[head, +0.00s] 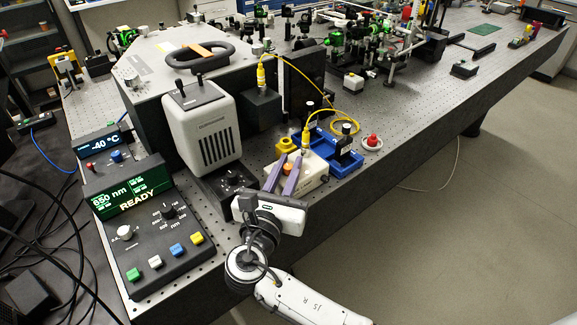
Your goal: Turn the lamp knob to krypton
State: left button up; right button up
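A cream lamp box (312,181) stands near the front edge of the bench, with a yellow cable plugged in on top. An orange knob (287,169) shows on it, between the two purple fingers of my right gripper (286,164). The fingers are apart, one on each side of the knob in the picture. I cannot tell whether they touch it or hover over it. The fingers and hand hide part of the box, and its lettering is too small to read. My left gripper is not in view.
A small black box with a dial (233,180) sits just left of the fingers. A blue tray (330,152) and a red button (372,141) lie to the right. A control panel (160,235) reading READY stands at left, and a white housing (203,130) behind.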

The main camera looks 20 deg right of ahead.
aim_at(289, 165)
jog(key=o, duration=0.4)
jog(key=shift+r, duration=0.1)
notch_tip(289, 165, up, 10)
jog(key=shift+f, duration=0.1)
dwell(0.4)
